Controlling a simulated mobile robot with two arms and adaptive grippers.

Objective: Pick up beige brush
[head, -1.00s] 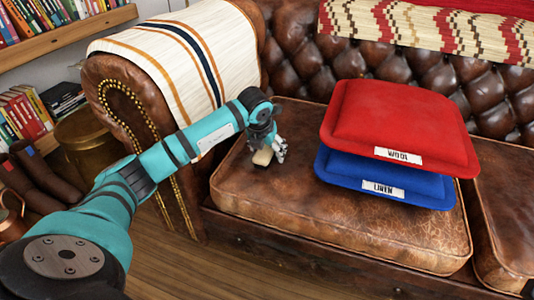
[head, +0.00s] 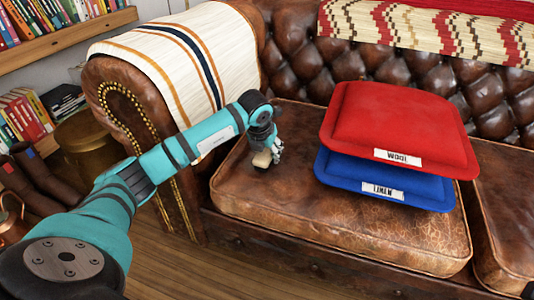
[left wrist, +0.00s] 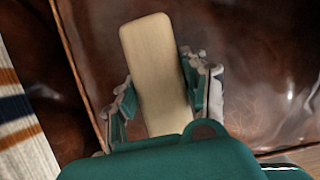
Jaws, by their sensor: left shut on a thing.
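The beige brush (head: 262,159) is at the left part of the brown leather seat cushion (head: 330,228). In the left wrist view its pale, flat, rounded top (left wrist: 152,70) lies between my gripper's fingers. My left gripper (head: 268,154) is shut on the brush, with one finger on each side (left wrist: 160,95). I cannot tell whether the brush touches the cushion or is just clear of it. Its underside is hidden. My right gripper does not show.
A red WOOL cushion (head: 400,120) lies on a blue LINEN cushion (head: 340,172), right of my gripper. A striped throw (head: 165,65) covers the sofa arm at the left. The front of the seat is clear.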

